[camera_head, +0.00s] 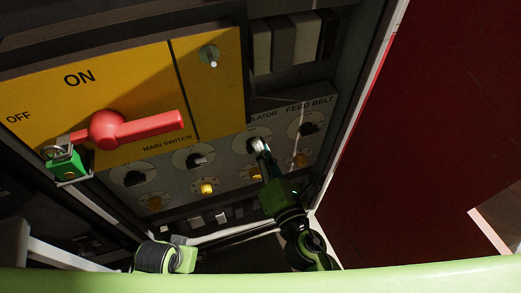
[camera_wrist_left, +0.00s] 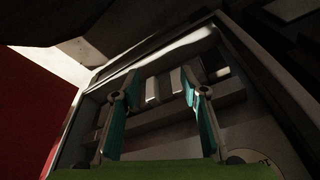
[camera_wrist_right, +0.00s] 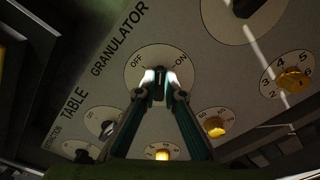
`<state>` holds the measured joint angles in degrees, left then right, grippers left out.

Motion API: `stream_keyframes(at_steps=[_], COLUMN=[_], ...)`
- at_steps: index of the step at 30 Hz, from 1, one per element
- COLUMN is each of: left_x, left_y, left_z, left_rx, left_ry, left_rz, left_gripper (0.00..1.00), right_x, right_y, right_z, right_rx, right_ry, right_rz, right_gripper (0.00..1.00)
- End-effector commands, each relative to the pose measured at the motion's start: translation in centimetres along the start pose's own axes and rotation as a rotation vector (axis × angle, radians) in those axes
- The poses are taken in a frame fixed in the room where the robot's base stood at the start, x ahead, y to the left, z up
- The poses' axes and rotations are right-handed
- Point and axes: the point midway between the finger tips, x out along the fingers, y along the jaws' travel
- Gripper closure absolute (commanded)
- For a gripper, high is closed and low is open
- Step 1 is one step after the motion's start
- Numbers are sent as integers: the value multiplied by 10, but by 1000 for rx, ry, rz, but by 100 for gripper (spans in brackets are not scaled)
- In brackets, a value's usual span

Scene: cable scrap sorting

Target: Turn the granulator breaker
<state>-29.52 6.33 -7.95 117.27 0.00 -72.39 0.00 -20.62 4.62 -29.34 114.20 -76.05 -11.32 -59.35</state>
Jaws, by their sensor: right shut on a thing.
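The granulator breaker (camera_wrist_right: 159,90) is a dark knob on a round pale dial marked OFF and ON, under the word GRANULATOR in the right wrist view. My right gripper (camera_wrist_right: 160,80) is shut on this knob, one fingertip on each side. The fingers cover much of the knob, so I cannot tell its exact pointing direction. In the head view my right gripper (camera_head: 258,147) reaches up to the same dial, and the knob is mostly hidden there. My left gripper (camera_wrist_left: 160,98) is open and empty in the left wrist view, away from the breaker.
A red main switch handle (camera_head: 140,127) on a yellow panel (camera_head: 208,100) is at left, with a green padlock (camera_head: 68,165) near it. Other dark knobs and yellow dials (camera_wrist_right: 292,78) surround the breaker. A red panel (camera_head: 430,120) stands at right.

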Motion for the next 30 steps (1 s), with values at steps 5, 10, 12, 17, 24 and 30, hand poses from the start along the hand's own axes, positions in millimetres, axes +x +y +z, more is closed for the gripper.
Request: stream_keyframes(at_steps=[5,10,12,17,24,30], left_x=[-18,-31,-35,-40,-43,-43], left_y=[-1,-2,-2,-2,-2,-2], left_z=[-6,-8,-9,-10,-10,-10], left_rx=[-2,-3,-3,-3,-4,-4], left_ry=[12,19,20,23,23,22], left_rz=[-2,-3,-4,-4,-4,-5], left_gripper=[60,60,60,60,60,60], right_x=[0,0,0,0,0,0], right_y=[-4,-6,-7,-8,-10,-10], right_z=[0,0,0,-1,-2,-2], right_rx=[170,327,386,504,628,680], right_ry=[-3,-4,-3,-4,-3,-3], right_rz=[0,-1,-1,-2,-1,-1], right_gripper=[100,100,100,100,100,100])
